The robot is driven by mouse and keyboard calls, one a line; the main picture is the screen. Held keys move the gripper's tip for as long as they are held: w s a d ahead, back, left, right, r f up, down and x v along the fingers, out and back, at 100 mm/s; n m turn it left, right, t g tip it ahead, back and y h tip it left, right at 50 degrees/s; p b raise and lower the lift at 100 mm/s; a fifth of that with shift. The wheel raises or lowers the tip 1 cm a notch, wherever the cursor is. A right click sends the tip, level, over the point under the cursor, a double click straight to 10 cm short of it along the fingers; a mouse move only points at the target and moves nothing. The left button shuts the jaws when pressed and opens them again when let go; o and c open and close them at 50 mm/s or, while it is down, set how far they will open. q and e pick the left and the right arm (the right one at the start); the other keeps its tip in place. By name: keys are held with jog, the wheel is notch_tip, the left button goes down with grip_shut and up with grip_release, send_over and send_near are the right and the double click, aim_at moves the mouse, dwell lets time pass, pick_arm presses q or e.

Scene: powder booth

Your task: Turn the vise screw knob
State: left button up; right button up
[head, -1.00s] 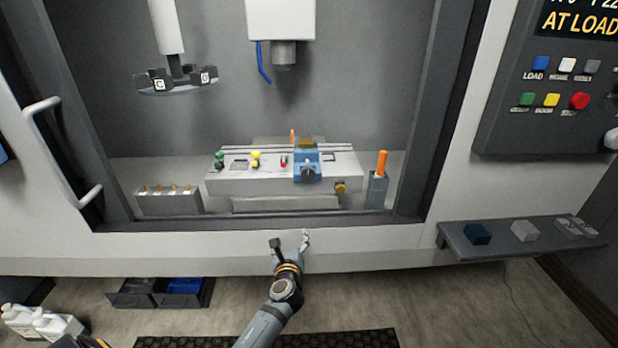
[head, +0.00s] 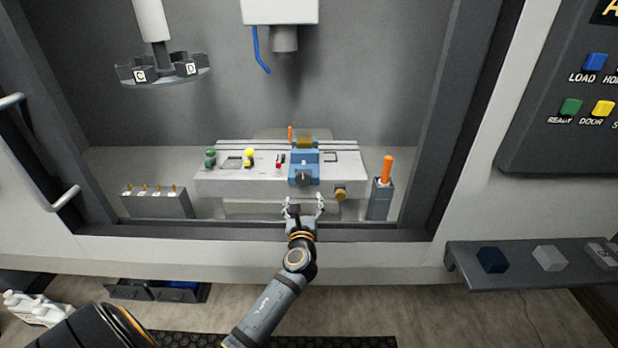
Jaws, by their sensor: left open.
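The blue vise (head: 304,160) sits on the pale machine table (head: 230,185) inside the booth. Its dark round screw knob (head: 303,178) faces me on the vise's front. My left gripper (head: 304,203) is open and empty, its two fingers pointing into the booth. It shows just below the knob in the picture, apart from it, over the front sill. My right gripper is not in view.
A brass knob (head: 340,193) is on the table front, right of the vise. An orange-handled tool (head: 386,170) stands in a grey holder farther right. The door frame's lower sill (head: 180,231) runs under my arm. A tool carousel (head: 165,76) hangs upper left.

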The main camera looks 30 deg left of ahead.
aim_at(303, 181)
pick_arm(q)
jog(key=w+a, duration=0.1)
jog(key=w+a+r, duration=0.1)
jog(key=w, duration=0.1)
jog(key=shift+a, duration=0.2)
jog(key=x, duration=0.3)
jog(key=shift+w+a+f+p, duration=0.1)
jog(key=shift+w+f+p, duration=0.2)
jog(key=shift+w, duration=0.1)
jog(key=shift+x, duration=1.05)
jog(key=shift+c, duration=1.4)
jog(key=c, duration=0.9)
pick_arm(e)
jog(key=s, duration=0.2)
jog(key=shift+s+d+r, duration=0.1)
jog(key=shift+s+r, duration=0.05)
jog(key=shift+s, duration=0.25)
pick_arm(q)
jog(key=shift+f+n+b, duration=0.1)
jog(key=shift+n+b, duration=0.2)
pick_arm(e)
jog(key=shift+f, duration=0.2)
